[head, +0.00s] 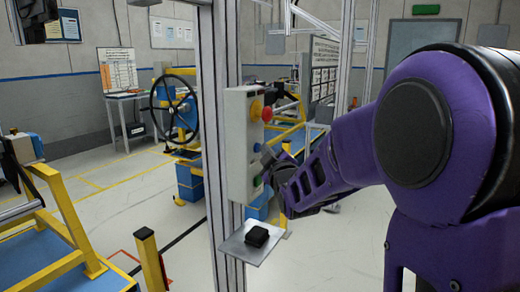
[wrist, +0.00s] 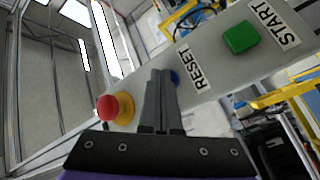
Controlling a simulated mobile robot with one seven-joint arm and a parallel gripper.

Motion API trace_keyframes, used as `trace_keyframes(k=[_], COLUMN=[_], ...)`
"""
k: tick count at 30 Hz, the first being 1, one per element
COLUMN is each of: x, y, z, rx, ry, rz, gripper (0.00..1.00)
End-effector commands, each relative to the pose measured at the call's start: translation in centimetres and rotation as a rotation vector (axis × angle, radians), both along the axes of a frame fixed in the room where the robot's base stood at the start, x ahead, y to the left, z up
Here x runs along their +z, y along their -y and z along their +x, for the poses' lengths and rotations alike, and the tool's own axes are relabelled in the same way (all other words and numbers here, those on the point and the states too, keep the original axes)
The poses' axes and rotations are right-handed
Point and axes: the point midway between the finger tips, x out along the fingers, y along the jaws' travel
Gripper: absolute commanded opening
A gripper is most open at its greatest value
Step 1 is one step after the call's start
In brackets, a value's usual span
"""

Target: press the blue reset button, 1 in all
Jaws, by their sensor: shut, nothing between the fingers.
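The blue reset button (head: 257,147) is on the face of a grey control box (head: 236,135) fixed to a metal post. In the wrist view the blue button (wrist: 174,78) shows only as a sliver at the right of my fingertips, beside the RESET label (wrist: 194,69). The fingers hide the rest of it. My gripper (head: 268,155) is shut and empty, its tips pointing at the box close to the blue button. The shut fingers also show in the wrist view (wrist: 161,76). I cannot tell whether they touch the button.
A red emergency knob on a yellow base (wrist: 112,107) is on one side of the blue button. A green button (wrist: 241,37) with a START label is on the other. A small shelf (head: 240,244) with a black object (head: 256,236) sticks out below the box.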

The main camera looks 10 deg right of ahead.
Motion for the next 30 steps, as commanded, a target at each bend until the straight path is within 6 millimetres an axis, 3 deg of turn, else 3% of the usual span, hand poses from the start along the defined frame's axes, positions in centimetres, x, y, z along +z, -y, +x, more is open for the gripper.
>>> trace_keyframes(k=[30], x=[0.1], y=[1.4], z=[-1.0], rx=[0.0], ry=[0.002], rz=[-0.001], gripper=[0.0])
